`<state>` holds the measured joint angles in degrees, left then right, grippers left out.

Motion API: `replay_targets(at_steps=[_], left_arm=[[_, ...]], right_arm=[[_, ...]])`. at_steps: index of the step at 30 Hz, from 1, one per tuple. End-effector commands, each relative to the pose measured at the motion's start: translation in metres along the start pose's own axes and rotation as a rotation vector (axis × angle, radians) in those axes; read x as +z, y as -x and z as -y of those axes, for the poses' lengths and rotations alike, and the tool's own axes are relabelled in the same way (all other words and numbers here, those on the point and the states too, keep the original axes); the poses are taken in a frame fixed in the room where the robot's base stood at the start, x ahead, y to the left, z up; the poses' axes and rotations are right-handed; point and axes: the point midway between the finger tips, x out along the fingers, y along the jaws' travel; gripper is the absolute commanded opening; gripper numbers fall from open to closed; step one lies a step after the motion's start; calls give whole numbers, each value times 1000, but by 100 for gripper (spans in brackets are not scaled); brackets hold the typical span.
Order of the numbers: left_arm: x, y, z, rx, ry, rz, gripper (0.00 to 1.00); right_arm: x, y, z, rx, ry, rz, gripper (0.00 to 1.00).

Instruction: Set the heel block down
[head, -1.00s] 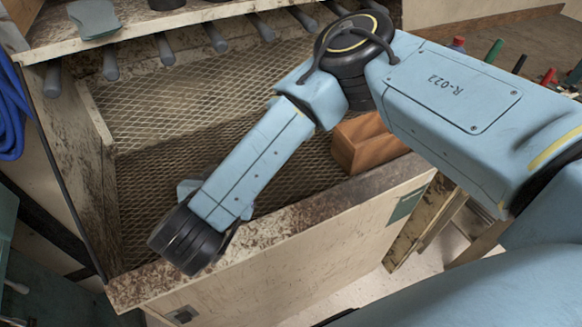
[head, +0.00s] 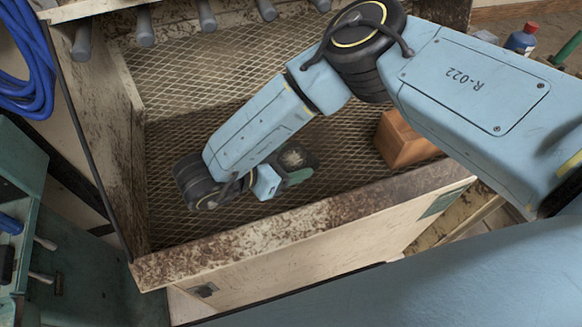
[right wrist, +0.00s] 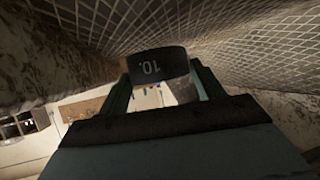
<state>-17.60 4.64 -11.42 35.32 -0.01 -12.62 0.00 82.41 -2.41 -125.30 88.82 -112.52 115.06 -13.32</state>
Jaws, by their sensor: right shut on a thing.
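The heel block (head: 300,157) is a dark block with a pale, rough patch on its face in the head view. In the right wrist view the heel block (right wrist: 158,66) shows a dark side marked "10." between the two fingers. My right gripper (head: 297,177) is shut on it, inside the mesh-lined bin (head: 310,218), near the front wall. The green fingers also show in the right wrist view (right wrist: 160,84), one on each side of the block. I cannot tell whether the block touches the mesh. My left gripper is not in view.
A brown wooden block (head: 404,142) lies in the bin to the right of the heel block. The bin's stained front rim (head: 310,230) is close to my right wrist. Grey pegs (head: 207,17) line the back. Blue hose (head: 25,65) hangs at the left.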

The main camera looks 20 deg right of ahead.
Motion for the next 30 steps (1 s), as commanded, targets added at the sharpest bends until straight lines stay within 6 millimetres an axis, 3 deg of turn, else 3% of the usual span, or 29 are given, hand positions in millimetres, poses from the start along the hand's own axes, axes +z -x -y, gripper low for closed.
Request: replay_targets(at_steps=[7,19,20,21,25,30], left_arm=[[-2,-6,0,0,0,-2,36],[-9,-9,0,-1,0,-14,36],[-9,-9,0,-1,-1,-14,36],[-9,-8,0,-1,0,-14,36],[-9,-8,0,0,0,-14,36],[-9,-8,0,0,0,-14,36]], right_arm=[[30,-16,0,1,0,1,40],[35,-19,0,-1,0,-1,40],[35,-19,0,-1,1,0,68],[34,-19,0,-1,1,0,73],[34,-18,0,-1,1,0,88],[34,-18,0,-1,1,0,88]])
